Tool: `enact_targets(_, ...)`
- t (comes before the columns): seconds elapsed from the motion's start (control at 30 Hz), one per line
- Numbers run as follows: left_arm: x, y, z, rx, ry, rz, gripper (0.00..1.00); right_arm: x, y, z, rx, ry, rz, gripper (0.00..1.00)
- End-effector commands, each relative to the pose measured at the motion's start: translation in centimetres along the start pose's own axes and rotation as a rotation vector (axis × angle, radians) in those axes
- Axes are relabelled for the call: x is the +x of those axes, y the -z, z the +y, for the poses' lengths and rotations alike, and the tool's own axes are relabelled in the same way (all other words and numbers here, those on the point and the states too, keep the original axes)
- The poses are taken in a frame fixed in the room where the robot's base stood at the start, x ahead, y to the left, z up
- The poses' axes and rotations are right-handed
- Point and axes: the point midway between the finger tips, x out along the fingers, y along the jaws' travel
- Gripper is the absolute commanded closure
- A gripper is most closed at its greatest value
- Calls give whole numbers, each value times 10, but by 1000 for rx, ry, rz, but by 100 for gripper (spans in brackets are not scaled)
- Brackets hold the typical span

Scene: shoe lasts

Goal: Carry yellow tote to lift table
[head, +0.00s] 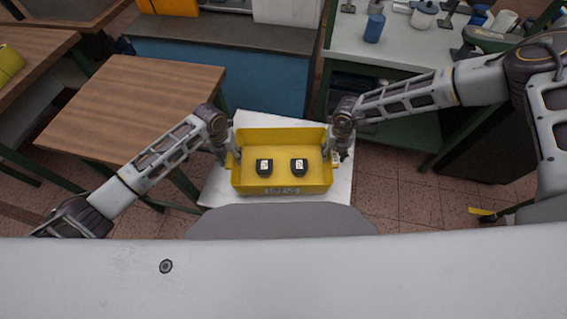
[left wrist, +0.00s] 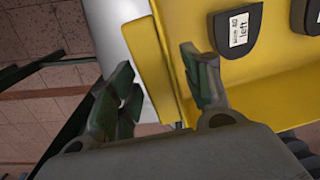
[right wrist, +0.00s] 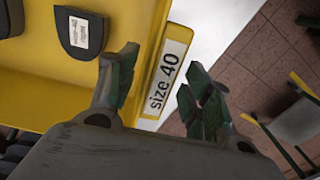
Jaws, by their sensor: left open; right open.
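The yellow tote (head: 250,189) rests on a white tabletop (head: 343,187), which looks like the lift table. Two black shoe lasts (head: 264,167) (head: 299,167) with white labels lie inside; one label in the left wrist view reads "left". My left gripper (head: 227,155) is open at the tote's left end. In the left wrist view its fingers (left wrist: 158,62) are on either side of the end wall. My right gripper (head: 341,152) is open at the right end. In the right wrist view its fingers (right wrist: 158,75) straddle the wall with the "size 40" label (right wrist: 167,75). Contact cannot be told.
A wooden table (head: 130,105) stands to the left and a blue cabinet (head: 225,75) behind. A green-framed bench (head: 400,45) with a blue cylinder (head: 374,28) and other items stands back right.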

Motion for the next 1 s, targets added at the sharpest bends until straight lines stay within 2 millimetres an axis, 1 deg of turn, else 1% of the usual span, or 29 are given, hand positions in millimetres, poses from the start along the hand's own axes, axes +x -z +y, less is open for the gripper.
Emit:
enact_targets(0.17,-2,0,-1,1,1,-1,52,0,0,1,-1,-1,0,51)
enact_targets(0.37,-15,-1,0,1,1,-2,52,0,0,1,-1,-1,0,51)
enact_targets(0.57,-41,-1,0,1,1,-4,52,0,0,1,-1,-2,0,51)
enact_targets(0.8,-77,-1,0,1,1,-3,52,0,0,1,-1,-2,0,51)
enact_targets(1.0,-103,-1,0,1,1,-2,52,0,0,1,-1,-2,0,51)
